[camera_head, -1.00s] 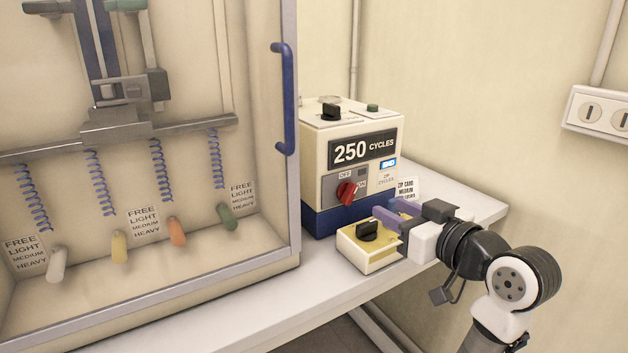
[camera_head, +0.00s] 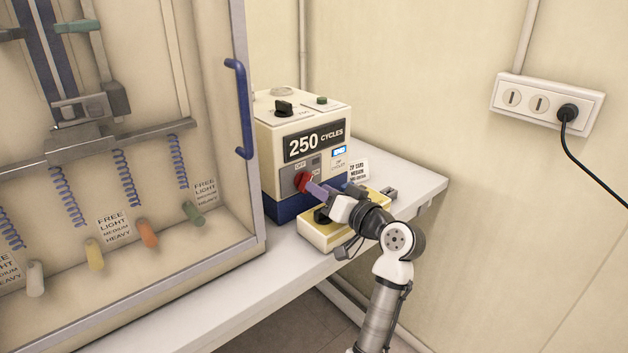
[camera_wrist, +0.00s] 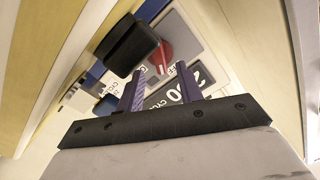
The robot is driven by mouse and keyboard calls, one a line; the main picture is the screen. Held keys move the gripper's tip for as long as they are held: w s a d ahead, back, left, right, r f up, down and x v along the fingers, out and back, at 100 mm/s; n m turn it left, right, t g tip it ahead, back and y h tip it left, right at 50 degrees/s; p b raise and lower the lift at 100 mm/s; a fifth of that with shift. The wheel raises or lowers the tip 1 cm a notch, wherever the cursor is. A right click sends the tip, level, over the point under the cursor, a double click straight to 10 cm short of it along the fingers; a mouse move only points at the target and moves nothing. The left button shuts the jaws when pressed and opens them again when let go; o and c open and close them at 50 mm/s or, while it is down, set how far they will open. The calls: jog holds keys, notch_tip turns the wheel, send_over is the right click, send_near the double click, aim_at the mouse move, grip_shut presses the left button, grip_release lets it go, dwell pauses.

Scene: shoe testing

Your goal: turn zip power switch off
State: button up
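The red switch knob (camera_head: 301,181) is on a grey plate on the front of the white and blue machine (camera_head: 262,150), below its "250 CYCLES" display (camera_head: 316,142). OFF and ON labels are by the knob; its exact pointing is unclear. In the wrist view the red knob (camera_wrist: 163,54) is just beyond the fingertips. My gripper (camera_head: 312,190) reaches in from the right, its purple fingers at the knob. In the wrist view my gripper (camera_wrist: 162,70) is open, fingers apart on either side of the knob's line. Contact cannot be told.
A yellow box (camera_head: 322,238) with a black knob (camera_head: 322,214) stands in front of the machine, under my gripper. A large cabinet with a blue handle (camera_head: 240,110) is at left. A wall socket (camera_head: 545,100) with a plug is at right.

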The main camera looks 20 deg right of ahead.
aim_at(305, 182)
jog(key=shift+x, duration=1.6)
grip_shut()
